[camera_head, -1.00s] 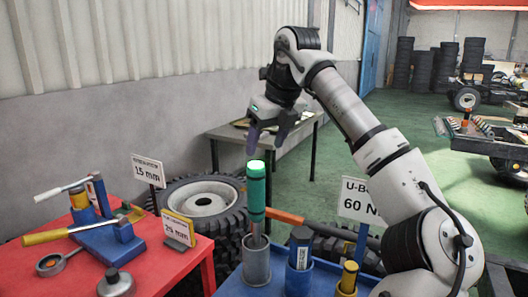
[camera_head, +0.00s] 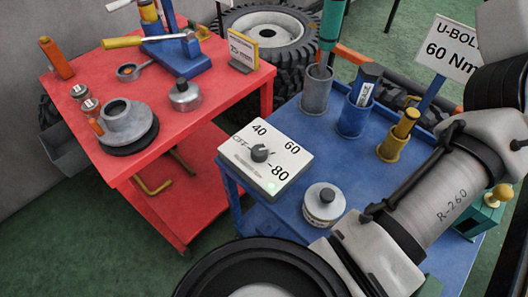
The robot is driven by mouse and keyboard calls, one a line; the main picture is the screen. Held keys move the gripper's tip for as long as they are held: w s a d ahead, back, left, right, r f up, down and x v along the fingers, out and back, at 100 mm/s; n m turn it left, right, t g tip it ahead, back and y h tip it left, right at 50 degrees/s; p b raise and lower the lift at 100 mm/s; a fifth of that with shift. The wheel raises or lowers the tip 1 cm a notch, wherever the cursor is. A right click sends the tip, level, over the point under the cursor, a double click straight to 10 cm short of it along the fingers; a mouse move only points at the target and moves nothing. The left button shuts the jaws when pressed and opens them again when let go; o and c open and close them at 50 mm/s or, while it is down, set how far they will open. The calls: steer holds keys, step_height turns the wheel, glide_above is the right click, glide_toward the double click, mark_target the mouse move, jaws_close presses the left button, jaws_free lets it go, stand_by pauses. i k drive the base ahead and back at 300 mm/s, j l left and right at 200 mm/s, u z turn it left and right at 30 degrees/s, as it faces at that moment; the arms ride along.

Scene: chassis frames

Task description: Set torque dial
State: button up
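The torque dial is a dark round knob (camera_head: 260,153) on a white box (camera_head: 246,165) at the near left corner of the blue cart. The box is marked OFF, 40, 60 and 80 around the knob. The knob's exact pointing is too small to tell. A green light (camera_head: 271,186) glows near the box's front corner. A white sign (camera_head: 449,45) reads "60 Nm" under a partly cut-off "U-BOL". A green-handled tool (camera_head: 331,28) stands in a grey cup (camera_head: 317,90). My arm crosses the lower right; my gripper is outside the view.
The blue cart (camera_head: 292,117) also holds a blue cup (camera_head: 355,117), a yellow-topped holder (camera_head: 394,142) and a grey-white canister (camera_head: 324,205). The red cart (camera_head: 210,105) at left carries a blue vise-like tool, a grey flanged part (camera_head: 127,122) and small parts. Green floor shows below.

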mark_target(260, 153)
steer(key=k+l+u, duration=0.25)
steer(key=u, duration=0.15)
steer(key=k+l+u, duration=0.2)
steer(key=u, duration=0.25)
steer(key=k+j, duration=0.05)
